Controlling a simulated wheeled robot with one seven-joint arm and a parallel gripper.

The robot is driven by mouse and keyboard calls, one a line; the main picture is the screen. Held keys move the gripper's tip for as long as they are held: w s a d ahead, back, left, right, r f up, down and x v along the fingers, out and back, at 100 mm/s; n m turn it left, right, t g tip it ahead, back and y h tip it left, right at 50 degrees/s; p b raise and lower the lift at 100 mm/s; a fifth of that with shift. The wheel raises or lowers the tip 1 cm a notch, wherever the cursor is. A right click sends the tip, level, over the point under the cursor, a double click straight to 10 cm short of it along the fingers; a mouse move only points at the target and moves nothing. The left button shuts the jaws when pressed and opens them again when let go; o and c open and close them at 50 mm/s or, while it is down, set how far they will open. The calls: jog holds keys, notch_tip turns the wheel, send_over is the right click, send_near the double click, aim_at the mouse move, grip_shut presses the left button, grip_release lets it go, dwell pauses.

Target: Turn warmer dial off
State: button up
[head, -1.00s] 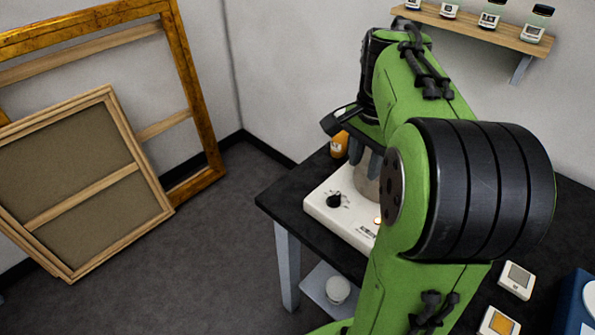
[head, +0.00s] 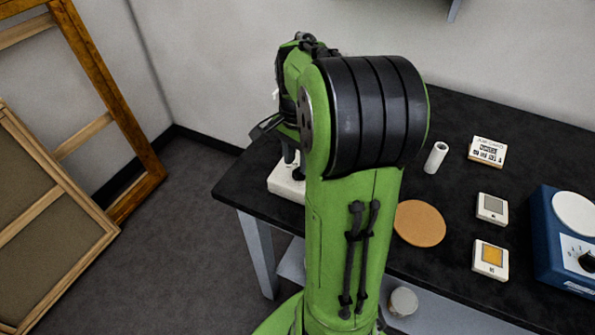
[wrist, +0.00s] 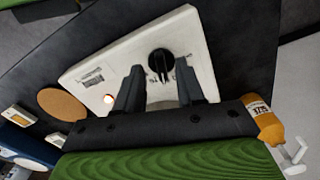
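The warmer is a white, flat box (wrist: 205,43). In the wrist view its black dial (wrist: 160,62) shows just beyond and between my fingertips, and a small warm light (wrist: 108,99) glows on its face. My gripper (wrist: 160,80) is open and empty, with one dark finger on each side of the dial's line. I cannot tell whether either finger touches the dial. In the head view only a white corner of the warmer (head: 286,186) shows, and my arm hides its dial. The gripper is mostly hidden there too.
An orange bottle (wrist: 264,120) stands close beside the warmer. A round cork mat (head: 419,223), a white cylinder (head: 436,157), small white boxes and a blue device with its own dial (head: 587,262) are on the black table (head: 475,110). Wooden frames (head: 40,180) lean at the left.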

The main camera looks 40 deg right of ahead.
notch_tip(320, 180, down, 2)
jog(key=shift+f, duration=0.2)
jog(key=shift+r, duration=0.1)
grip_shut()
